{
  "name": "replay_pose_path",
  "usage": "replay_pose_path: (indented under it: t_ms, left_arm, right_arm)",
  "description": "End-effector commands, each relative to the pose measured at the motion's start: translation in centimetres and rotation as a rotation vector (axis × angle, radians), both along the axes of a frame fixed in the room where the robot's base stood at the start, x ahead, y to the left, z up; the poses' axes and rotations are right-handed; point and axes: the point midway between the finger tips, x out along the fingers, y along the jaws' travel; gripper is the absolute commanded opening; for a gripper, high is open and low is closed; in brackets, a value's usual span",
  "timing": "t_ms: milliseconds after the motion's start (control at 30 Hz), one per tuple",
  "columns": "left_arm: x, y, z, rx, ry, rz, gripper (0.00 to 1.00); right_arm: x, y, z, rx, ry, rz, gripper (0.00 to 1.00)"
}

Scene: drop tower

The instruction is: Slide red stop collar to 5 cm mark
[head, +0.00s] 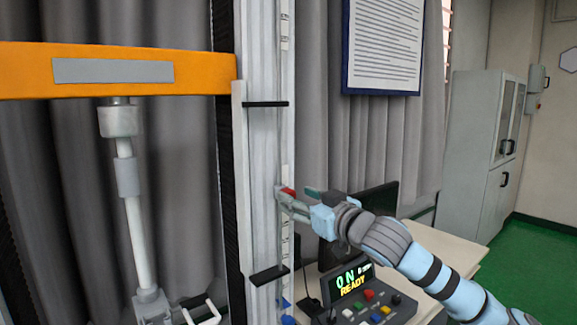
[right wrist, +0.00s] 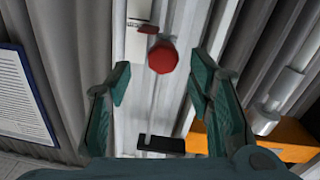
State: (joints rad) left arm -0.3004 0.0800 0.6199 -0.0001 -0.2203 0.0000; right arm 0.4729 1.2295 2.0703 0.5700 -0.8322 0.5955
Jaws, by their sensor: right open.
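The red stop collar (head: 288,191) sits on a thin vertical rod (head: 279,140) beside the tower's pale column. My right gripper (head: 297,194) is at about the collar's height, its arm coming from the lower right. In the right wrist view the collar (right wrist: 162,57) shows as a red knob, with a small red piece (right wrist: 148,29) near it. The open fingers (right wrist: 160,84) stand on either side of the knob's line, with visible gaps; I cannot tell contact. The scale's marks are too small to read, so the 5 cm mark cannot be picked out. My left gripper is out of view.
Black brackets cross the column above (head: 265,104) and below (head: 269,275) the collar. An orange crossbeam (head: 200,72) is at upper left. A control box (head: 365,300) reading "ON" and "READY" stands below my right arm on a table (head: 465,262). Blue pieces (head: 288,319) are low by the column.

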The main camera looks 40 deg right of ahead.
Motion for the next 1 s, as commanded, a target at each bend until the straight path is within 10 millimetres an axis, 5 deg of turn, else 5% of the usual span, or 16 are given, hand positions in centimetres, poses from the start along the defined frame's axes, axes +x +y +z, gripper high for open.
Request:
replay_pose_path:
  t_ms: [100,300,600,900,1000]
  left_arm:
    - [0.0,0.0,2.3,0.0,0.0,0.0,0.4]
    - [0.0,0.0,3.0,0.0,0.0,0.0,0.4]
    - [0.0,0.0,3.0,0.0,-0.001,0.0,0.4]
    - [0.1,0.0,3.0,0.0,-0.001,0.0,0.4]
    - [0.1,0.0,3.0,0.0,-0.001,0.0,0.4]
  right_arm:
    - [1.8,0.3,0.4,0.008,0.003,0.006,0.48]
    - [4.0,-0.1,0.0,0.003,0.002,0.003,0.48]
    - [4.4,-0.1,-0.3,-0.002,0.004,0.003,0.48]
    - [4.4,-0.1,-0.3,-0.002,0.004,0.002,0.01]
    - [4.4,-0.1,-0.3,-0.002,0.004,0.002,0.0]
